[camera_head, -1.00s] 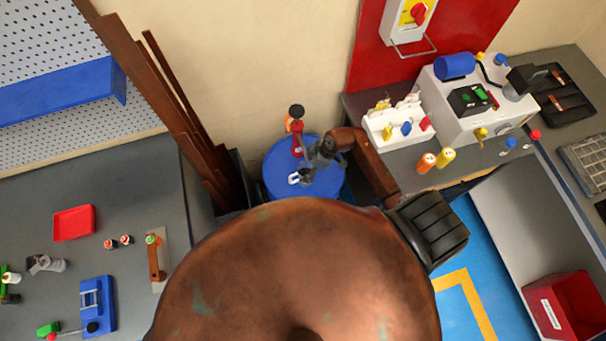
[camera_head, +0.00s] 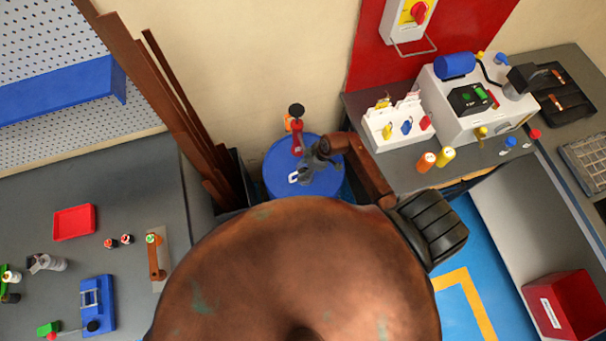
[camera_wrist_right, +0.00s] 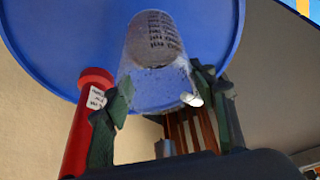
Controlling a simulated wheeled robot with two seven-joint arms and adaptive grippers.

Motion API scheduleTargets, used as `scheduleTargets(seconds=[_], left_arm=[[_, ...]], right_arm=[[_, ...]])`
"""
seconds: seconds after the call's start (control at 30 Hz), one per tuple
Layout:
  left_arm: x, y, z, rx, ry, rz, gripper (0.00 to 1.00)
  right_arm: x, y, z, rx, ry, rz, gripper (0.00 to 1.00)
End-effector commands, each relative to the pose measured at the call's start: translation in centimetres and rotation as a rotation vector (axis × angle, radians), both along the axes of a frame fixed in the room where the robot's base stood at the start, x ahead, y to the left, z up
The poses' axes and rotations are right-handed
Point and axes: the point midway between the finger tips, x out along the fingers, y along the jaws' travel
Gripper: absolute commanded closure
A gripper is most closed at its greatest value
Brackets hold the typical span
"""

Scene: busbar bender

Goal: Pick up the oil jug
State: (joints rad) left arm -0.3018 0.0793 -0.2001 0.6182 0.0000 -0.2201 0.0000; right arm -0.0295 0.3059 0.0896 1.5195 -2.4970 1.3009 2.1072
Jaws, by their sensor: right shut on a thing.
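The oil jug is a pale grey cylinder with dark lettering and a small white part at its side. In the right wrist view the jug (camera_wrist_right: 155,65) is between the two dark fingers of my right gripper (camera_wrist_right: 160,95), which is shut on it. In the head view the gripper (camera_head: 313,162) is over the blue round drum top (camera_head: 327,186). The jug's white loop (camera_head: 293,178) shows at the left of the gripper; most of its body is hidden. I cannot tell whether the jug touches the drum. My left gripper is not in view.
A red cylinder with a black top (camera_head: 297,135) stands close behind the jug. Brown bars (camera_head: 165,100) lean at the left. A white rack of small tools (camera_head: 398,125) and a machine (camera_head: 470,95) stand on the right bench.

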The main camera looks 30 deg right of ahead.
Motion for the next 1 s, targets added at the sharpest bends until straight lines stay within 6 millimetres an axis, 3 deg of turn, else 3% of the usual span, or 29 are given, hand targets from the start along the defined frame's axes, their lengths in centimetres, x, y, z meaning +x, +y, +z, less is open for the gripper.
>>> scheduleTargets(seconds=[0.33,0.67,1.0], left_arm=[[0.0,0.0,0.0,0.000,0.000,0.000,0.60],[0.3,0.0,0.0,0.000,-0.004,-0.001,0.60],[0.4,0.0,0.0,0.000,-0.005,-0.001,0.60]], right_arm=[[0.0,0.0,0.0,-0.001,-0.001,0.000,0.83],[0.0,0.0,0.3,0.000,-0.002,0.001,0.83],[0.1,0.0,2.2,-0.001,-0.003,0.001,0.83]])
